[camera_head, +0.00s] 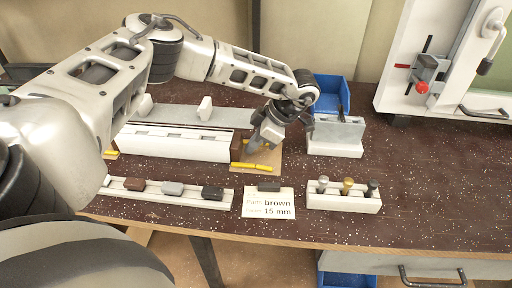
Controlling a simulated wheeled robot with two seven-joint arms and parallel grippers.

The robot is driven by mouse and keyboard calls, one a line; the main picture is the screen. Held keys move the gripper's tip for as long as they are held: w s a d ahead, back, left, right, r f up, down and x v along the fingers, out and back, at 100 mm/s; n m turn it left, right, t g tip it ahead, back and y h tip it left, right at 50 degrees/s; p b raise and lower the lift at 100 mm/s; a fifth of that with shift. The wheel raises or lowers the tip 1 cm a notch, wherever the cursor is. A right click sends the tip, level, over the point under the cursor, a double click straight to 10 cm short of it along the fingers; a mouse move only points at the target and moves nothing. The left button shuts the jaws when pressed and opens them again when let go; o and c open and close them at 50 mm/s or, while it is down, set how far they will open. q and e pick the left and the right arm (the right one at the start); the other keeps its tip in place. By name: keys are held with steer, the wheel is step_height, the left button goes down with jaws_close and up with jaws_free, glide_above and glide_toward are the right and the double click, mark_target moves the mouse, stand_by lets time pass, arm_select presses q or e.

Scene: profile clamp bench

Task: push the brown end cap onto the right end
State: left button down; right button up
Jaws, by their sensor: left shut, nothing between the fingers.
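The long white profile (175,145) lies on the bench at the left. A brown end cap (237,147) shows at its right end; whether it is fully seated I cannot tell. My left gripper (250,152) reaches down from the upper right, just right of the cap. Its fingers are shut and hold nothing; whether they touch the cap is unclear. Another brown piece (135,185) sits on the front left strip, beside a grey piece (172,188) and a black piece (212,193). My right gripper is out of view.
A card (268,206) reading "brown" and "15 mm" has a dark piece (268,186) at its top edge. A white block with several knobs (343,203) stands right of it. A white holder (335,148) and blue bin (333,90) are behind.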

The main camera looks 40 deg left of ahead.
arm_select(q)
steer(key=shift+w+d, duration=0.25)
steer(key=shift+d, duration=0.25)
step_height(320, 180, up, 6)
steer(key=p, duration=0.4)
steer(key=shift+f+p, duration=0.2)
steer(key=shift+p, duration=0.15)
steer(key=shift+r, duration=1.25)
